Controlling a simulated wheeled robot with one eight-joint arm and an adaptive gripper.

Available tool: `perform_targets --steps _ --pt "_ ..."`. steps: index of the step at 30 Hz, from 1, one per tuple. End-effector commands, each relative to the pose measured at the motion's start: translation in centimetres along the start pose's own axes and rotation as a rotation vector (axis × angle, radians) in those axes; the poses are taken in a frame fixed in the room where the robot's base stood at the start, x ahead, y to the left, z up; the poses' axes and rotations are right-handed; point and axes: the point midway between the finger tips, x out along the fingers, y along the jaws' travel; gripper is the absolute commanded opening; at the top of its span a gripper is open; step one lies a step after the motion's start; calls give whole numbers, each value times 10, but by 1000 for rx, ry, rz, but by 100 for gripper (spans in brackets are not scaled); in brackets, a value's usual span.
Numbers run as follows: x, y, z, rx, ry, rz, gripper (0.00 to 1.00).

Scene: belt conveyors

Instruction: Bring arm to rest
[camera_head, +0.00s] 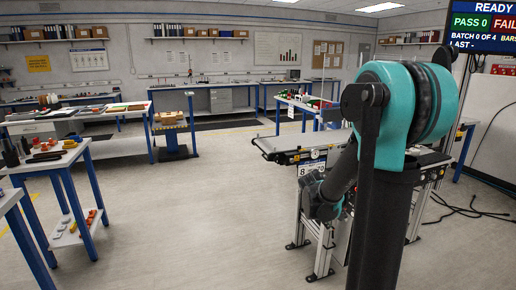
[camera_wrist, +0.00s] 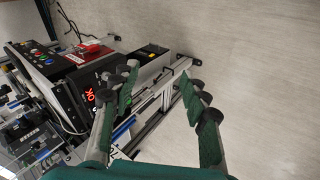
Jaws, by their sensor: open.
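My gripper (camera_wrist: 162,84) shows in the wrist view with its green-padded fingers spread apart. Nothing is held between them. Beyond the fingers are a metal frame (camera_wrist: 183,68) and the pale floor. In the head view my teal and dark arm rises at the right and bends down beside the belt conveyor (camera_head: 285,146). The fingers cannot be made out in the head view.
A control box with buttons and a red lit display (camera_wrist: 88,97) stands left of the fingers in the wrist view. A tool bench (camera_head: 45,163) is at the head view's left. A cable (camera_head: 465,208) lies on the floor at right. The middle floor is clear.

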Motion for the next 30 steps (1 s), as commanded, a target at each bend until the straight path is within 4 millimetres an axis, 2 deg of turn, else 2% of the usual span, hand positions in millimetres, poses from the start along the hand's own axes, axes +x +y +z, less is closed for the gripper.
perform_targets --steps 1,9,16,22,30 --pt "-9 -7 17 21 7 -40 45" --pt "-47 -57 96 143 45 -262 45" --pt "-71 -102 151 242 73 -429 45" --pt "-80 -124 173 288 85 -504 45" --pt "-82 -127 175 295 87 -516 45"
